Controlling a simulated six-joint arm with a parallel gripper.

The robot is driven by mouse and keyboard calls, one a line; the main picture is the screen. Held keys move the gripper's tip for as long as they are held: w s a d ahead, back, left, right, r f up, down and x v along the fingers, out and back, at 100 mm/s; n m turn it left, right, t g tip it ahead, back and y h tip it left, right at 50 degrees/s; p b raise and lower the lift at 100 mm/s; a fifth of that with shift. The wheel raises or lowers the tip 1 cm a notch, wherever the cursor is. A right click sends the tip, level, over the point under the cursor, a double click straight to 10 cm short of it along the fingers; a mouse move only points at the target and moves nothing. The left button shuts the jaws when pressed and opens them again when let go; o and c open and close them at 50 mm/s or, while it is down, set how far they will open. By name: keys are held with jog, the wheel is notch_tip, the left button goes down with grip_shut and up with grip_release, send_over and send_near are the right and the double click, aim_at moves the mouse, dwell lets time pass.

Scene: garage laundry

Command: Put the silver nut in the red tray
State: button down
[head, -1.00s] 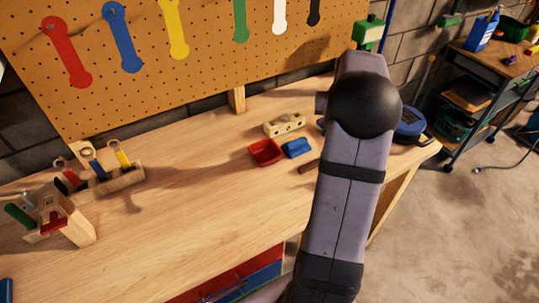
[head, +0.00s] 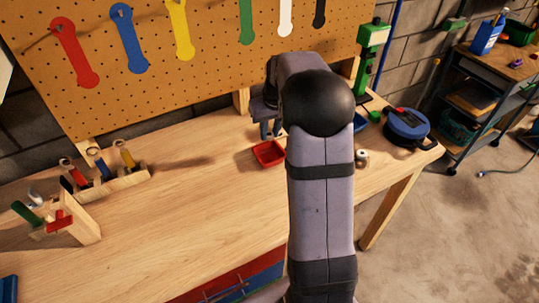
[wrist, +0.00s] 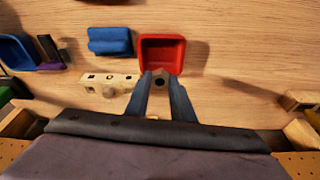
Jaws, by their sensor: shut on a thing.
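The red tray (head: 269,155) lies on the workbench, left of my arm in the head view. In the wrist view the red tray (wrist: 162,41) is just beyond my fingertips. My gripper (wrist: 161,82) is shut on the silver nut (wrist: 160,78), a small greyish piece with a dark hole held between the fingertips. The nut appears at the tray's near edge in the wrist view; its height above the bench is hard to tell. In the head view my gripper (head: 268,130) is behind the tray, partly hidden by my arm, and the nut cannot be made out.
A wooden block with holes (wrist: 95,79) lies left of my fingers, and a blue piece (wrist: 110,41) lies left of the tray. A blue tray (wrist: 14,54) is at far left. The pegboard (head: 210,60) rises behind the bench.

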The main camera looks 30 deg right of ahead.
aim_at(269, 158)
jog(key=shift+f+p, duration=1.25)
jog(key=shift+f, duration=3.3)
jog(key=shift+f, duration=0.15)
jog(key=c, duration=1.9)
grip_release()
jog(key=shift+o, duration=0.4)
jog(key=shift+s+r, duration=0.1)
jog(key=shift+r, duration=0.6)
jog(key=b+v, duration=0.2)
jog(key=v, duration=0.9)
jog(key=shift+b, duration=0.4)
jog(key=shift+f, duration=0.1)
